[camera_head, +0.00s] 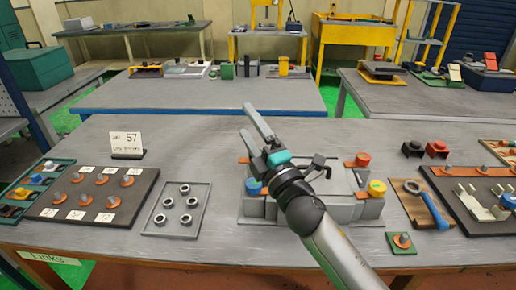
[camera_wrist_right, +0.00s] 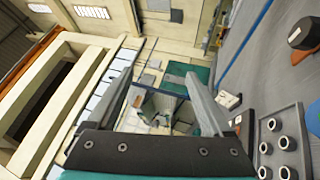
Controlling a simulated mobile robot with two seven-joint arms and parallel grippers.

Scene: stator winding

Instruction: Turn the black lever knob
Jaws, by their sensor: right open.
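A grey fixture block (camera_head: 345,210) stands on the near table, partly hidden behind my right arm. A thin dark bent lever (camera_head: 318,161) shows on top of it, just right of my right wrist; I cannot clearly make out its knob. My right gripper (camera_head: 247,121) is above the fixture's left side, with its fingers apart and pointing up and left, away from the lever. In the right wrist view the open fingers (camera_wrist_right: 163,72) have nothing between them. The lever does not show there. My left gripper is in neither view.
The fixture carries red (camera_head: 363,159), yellow (camera_head: 377,188) and blue (camera_head: 254,186) knobs. To the left are a tray of rings (camera_head: 205,228), a dark board (camera_head: 58,198) and a sign (camera_head: 127,144). A blue-handled tool (camera_head: 428,208) lies right. Bare tabletop lies in front of the fixture.

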